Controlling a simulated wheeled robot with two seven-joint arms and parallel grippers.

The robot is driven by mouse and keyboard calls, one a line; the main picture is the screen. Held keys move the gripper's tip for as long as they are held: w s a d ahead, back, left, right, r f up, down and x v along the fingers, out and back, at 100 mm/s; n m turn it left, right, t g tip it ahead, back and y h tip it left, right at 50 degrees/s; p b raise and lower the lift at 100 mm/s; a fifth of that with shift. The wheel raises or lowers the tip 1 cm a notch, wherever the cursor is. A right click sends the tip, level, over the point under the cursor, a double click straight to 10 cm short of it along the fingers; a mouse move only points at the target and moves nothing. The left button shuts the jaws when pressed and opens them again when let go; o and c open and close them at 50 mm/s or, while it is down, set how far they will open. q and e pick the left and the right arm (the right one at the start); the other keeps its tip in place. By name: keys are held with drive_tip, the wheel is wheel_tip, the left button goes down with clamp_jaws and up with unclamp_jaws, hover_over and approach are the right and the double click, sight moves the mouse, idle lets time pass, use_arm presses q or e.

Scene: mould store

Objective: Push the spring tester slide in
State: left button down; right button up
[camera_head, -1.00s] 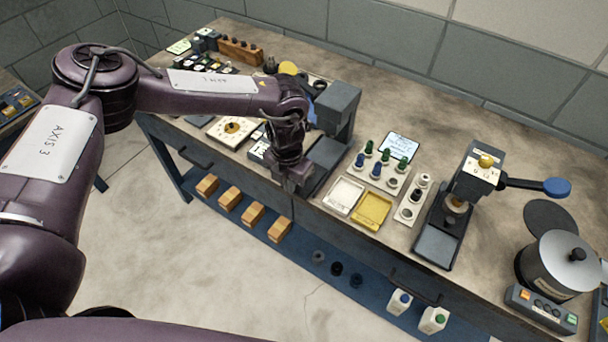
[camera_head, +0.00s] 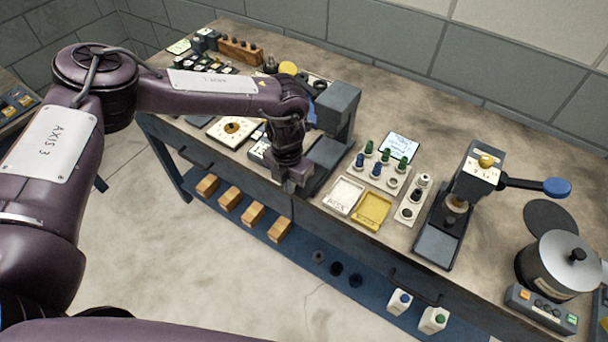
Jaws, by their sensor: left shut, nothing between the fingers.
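A dark grey machine (camera_head: 339,108) with a tall head and a flat base stands on the bench in the middle of the view; I take it to be the spring tester. My left gripper (camera_head: 291,186) points down at the front of its base, near the bench's front edge. Its fingers are shut and hold nothing. The gripper and wrist cover part of the machine's front, so the slide is hidden or too small to make out. I cannot tell whether the gripper touches it. My right gripper is not in view.
A white tray (camera_head: 343,194) and a yellow tray (camera_head: 373,211) lie right of the gripper. Behind them stands a rack of blue and green pegs (camera_head: 386,163). A lever press (camera_head: 478,180) and a round pot (camera_head: 558,266) stand farther right. A dial board (camera_head: 232,129) lies left.

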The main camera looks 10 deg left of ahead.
use_arm(q)
drive_tip(key=shift+w+d+f+b, duration=0.1)
drive_tip(key=shift+w+d+b, duration=0.2)
drive_tip(key=shift+w+b, duration=0.45)
drive_tip(key=shift+w+d+b, duration=0.25)
drive_tip(key=shift+w+b, duration=0.45)
drive_tip(key=shift+b, duration=0.05)
drive_tip(key=shift+w+d+b, duration=0.15)
drive_tip(key=shift+w+b, duration=0.15)
drive_tip(key=shift+w, duration=0.15)
